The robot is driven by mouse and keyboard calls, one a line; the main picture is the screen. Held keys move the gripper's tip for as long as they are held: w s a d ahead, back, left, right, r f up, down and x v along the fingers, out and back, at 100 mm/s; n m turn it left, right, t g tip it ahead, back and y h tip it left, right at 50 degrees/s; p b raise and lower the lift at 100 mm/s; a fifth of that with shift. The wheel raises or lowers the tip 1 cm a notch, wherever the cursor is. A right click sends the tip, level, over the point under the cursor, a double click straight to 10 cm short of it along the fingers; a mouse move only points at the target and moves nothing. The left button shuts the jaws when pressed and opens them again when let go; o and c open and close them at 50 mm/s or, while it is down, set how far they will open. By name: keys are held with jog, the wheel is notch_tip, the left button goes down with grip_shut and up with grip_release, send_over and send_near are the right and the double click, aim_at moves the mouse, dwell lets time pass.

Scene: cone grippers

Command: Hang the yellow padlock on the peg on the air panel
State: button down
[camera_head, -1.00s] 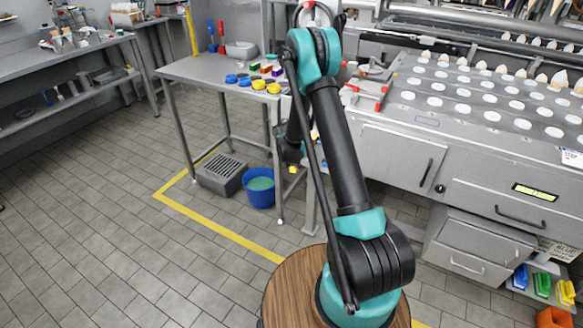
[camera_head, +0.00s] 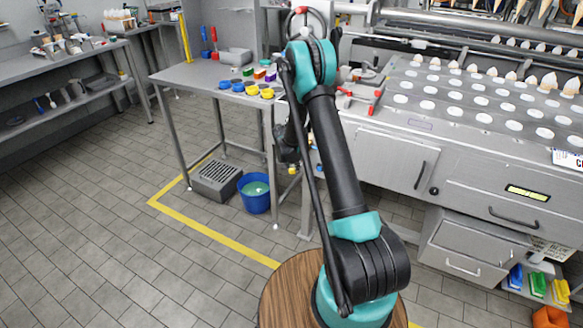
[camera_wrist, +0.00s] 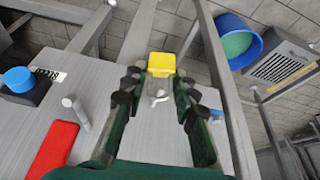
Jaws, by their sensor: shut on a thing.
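In the wrist view the yellow padlock (camera_wrist: 161,64) sits between the tips of my gripper (camera_wrist: 160,80), which is shut on it. A small metal piece (camera_wrist: 158,97) shows between the fingers, below the padlock; I cannot tell whether it is a peg or the shackle. A grey panel (camera_wrist: 150,140) lies behind the fingers, with a metal peg (camera_wrist: 75,112) to their left. The padlock appears apart from that peg. In the head view my arm hides most of the gripper, and a small yellow patch (camera_head: 292,170) shows beside it.
A red part (camera_wrist: 52,150) and a blue knob (camera_wrist: 18,79) are left of my gripper. A blue bucket (camera_head: 255,198) and a grey crate (camera_head: 215,181) stand on the floor under the side table (camera_head: 195,76). Table legs and the machine cabinet (camera_head: 385,160) are close by.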

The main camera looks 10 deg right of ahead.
dwell(0.4)
jog(key=c, duration=1.1)
grip_release()
